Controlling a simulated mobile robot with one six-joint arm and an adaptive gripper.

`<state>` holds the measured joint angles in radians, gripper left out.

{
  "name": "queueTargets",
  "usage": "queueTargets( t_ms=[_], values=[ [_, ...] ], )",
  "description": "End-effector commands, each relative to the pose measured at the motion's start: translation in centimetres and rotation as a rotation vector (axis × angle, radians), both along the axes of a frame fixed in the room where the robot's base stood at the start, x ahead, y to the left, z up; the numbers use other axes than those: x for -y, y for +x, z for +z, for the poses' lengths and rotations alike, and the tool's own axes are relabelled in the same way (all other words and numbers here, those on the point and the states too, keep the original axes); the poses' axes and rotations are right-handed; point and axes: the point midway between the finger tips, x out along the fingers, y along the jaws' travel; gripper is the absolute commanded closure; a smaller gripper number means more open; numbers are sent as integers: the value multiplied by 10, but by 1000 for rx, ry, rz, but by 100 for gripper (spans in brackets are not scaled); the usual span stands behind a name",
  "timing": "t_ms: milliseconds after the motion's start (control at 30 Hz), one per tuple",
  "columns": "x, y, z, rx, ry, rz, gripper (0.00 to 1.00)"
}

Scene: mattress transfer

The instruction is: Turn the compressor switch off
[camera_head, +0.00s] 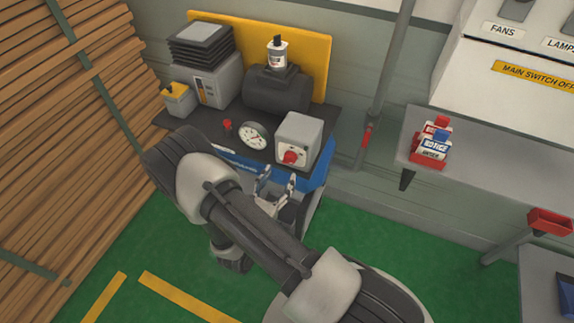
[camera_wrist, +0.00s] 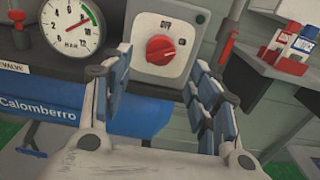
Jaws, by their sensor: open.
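The compressor switch is a red rotary knob (camera_wrist: 160,48) on a white plate of a grey box, with OFF marked above it. In the wrist view the knob's pointer leans to the right side, toward a second label that is too small to read surely. The knob (camera_head: 291,157) also shows in the head view. My gripper (camera_head: 277,180) is open and empty in front of and a little below the switch box (camera_head: 301,132). In the wrist view its two fingers (camera_wrist: 158,68) stand apart, with the knob seen between them; they do not appear to touch it.
A pressure gauge (camera_head: 255,136) and a small red valve (camera_head: 228,126) are left of the switch. The dark compressor tank (camera_head: 276,90) stands behind. A vertical pipe (camera_head: 384,75) runs to the right.

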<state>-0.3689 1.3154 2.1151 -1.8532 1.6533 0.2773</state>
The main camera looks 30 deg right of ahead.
Motion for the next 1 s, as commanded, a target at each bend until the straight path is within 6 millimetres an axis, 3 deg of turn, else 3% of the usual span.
queueTargets(
  t_ms=[200,400,767,1000],
  values=[
    [35,25,0,2,0,-5,45],
    [49,37,0,1,0,-2,45],
    [51,40,0,0,0,0,46],
    [51,40,0,0,0,0,62]
  ],
)
